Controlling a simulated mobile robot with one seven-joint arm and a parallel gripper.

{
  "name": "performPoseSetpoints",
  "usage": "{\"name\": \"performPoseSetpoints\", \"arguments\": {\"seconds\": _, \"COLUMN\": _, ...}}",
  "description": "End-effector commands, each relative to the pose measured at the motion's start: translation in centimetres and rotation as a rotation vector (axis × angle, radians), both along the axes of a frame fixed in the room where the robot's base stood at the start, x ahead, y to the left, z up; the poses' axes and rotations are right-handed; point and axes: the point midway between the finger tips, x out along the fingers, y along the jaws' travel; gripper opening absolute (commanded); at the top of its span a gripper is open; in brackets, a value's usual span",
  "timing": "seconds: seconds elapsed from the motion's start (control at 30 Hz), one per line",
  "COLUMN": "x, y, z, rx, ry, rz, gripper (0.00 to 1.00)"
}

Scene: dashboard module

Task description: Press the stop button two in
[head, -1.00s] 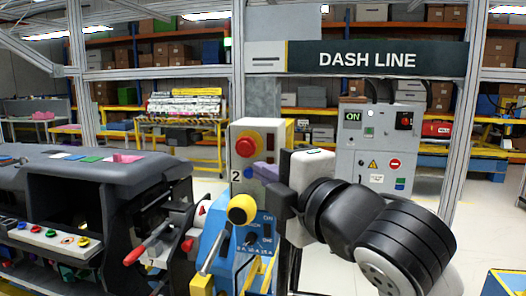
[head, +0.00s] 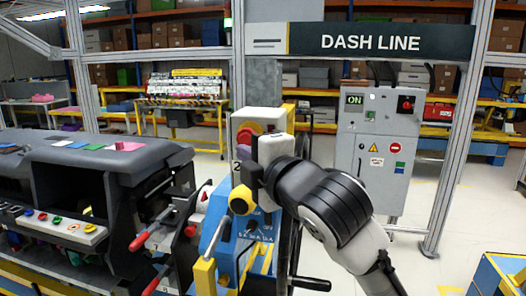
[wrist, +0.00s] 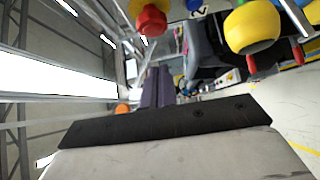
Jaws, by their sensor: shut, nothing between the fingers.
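Stop button two is a red mushroom button (head: 245,135) on the front of a pale box with a yellow edge, marked 2. In the head view my arm covers part of the box and button. The wrist view shows the red button (wrist: 151,20) at the upper edge, with part of the 2 beside it. My gripper (head: 260,149) is at the box front, just below and right of the button in the picture. Its purple fingers (wrist: 155,85) are shut and empty. In the wrist view the button is apart from the fingertips; contact is not visible.
A yellow ball knob (head: 242,200) on a blue lever unit (head: 222,236) stands just below my gripper. A dark dashboard (head: 85,160) with red-handled levers is at left. Open floor lies at right.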

Motion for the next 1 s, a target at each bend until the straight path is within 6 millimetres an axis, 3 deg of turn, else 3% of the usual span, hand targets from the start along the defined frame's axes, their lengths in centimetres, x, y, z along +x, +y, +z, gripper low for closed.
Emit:
{"name": "performPoseSetpoints", "arguments": {"seconds": 0.07, "x": 1.5, "y": 0.8, "z": 0.4, "rx": 0.001, "ry": 0.003, "rz": 0.002, "gripper": 0.00}}
{"name": "performPoseSetpoints", "arguments": {"seconds": 0.3, "x": 4.5, "y": -0.4, "z": 0.2, "rx": 0.001, "ry": 0.003, "rz": -0.001, "gripper": 0.00}}
{"name": "performPoseSetpoints", "arguments": {"seconds": 1.0, "x": 5.9, "y": -0.8, "z": -0.3, "rx": -0.002, "ry": -0.001, "rz": -0.001, "gripper": 0.00}}
